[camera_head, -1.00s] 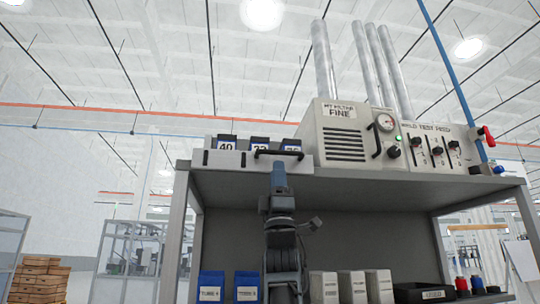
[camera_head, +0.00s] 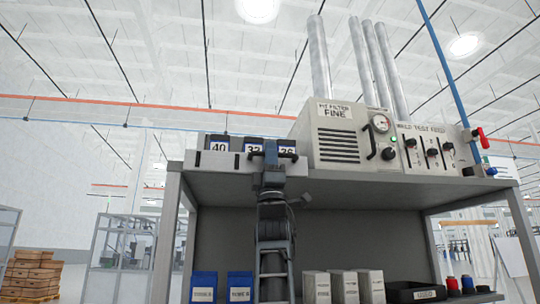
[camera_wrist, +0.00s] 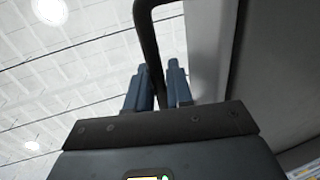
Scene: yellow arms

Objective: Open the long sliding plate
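The long sliding plate (camera_head: 225,163) is a pale panel along the front of the shelf top at left, below cards marked 40, 32 and 26. A dark bar handle (camera_head: 287,156) is fixed to its right half. My gripper (camera_head: 270,153) is raised from below to the handle. In the wrist view the dark handle (camera_wrist: 148,35) runs down between the two blue fingers of my gripper (camera_wrist: 159,85). The fingers sit close against both sides of the bar and look shut on it. The contact spot is partly hidden.
A filter box (camera_head: 337,140) and a weld test feed box (camera_head: 425,150) stand right of the plate on the shelf top. Blue boxes (camera_head: 204,287), pale boxes (camera_head: 344,287) and a black tray (camera_head: 415,291) sit on the lower shelf, near my arm.

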